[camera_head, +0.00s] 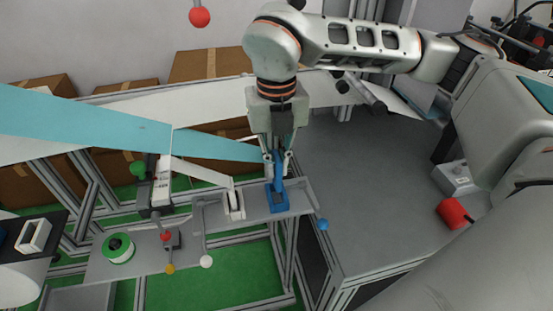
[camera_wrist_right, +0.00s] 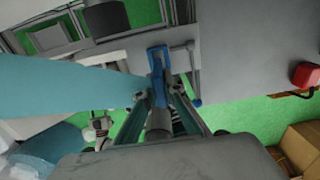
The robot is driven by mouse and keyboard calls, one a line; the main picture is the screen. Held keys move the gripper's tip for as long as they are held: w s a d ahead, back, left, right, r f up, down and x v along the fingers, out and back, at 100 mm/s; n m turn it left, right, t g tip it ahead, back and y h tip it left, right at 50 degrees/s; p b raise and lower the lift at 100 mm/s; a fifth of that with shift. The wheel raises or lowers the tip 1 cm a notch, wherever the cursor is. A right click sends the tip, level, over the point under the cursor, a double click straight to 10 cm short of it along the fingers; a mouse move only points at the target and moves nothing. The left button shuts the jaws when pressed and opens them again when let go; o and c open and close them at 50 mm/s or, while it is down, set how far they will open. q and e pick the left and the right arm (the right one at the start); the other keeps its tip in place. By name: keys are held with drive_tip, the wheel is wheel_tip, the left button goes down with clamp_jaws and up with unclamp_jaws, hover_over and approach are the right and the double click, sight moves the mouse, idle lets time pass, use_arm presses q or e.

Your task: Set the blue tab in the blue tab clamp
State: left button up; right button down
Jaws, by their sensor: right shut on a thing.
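The teal strip (camera_head: 215,146) comes in from the left and narrows to its end at my right gripper (camera_head: 278,158). The gripper points down and is shut on the blue tab at that end (camera_head: 279,168), which also shows between the fingers in the wrist view (camera_wrist_right: 158,82). The blue tab clamp (camera_head: 278,208) is a blue frame on the grey shelf right below the fingertips. It shows beyond the fingers in the wrist view (camera_wrist_right: 151,54). The tab overlaps the clamp in both views; I cannot tell whether it is seated. My left gripper is not in view.
A white clamp (camera_head: 235,210) with a white strip end stands just left of the blue clamp. A bent grey lever with a white knob (camera_head: 206,261) is farther left. A red box (camera_head: 452,213) lies on the grey surface at right, which is otherwise mostly clear.

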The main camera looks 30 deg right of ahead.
sight(277, 182)
drive_tip(key=shift+f+b, duration=1.6)
drive_tip(key=shift+f, duration=1.1)
drive_tip(key=shift+f, duration=0.3)
drive_tip(key=c, duration=2)
unclamp_jaws()
drive_tip(key=shift+c, duration=0.2)
drive_tip(key=shift+r, duration=0.1)
wheel_tip(277, 182, up, 12)
drive_tip(key=shift+f, duration=0.1)
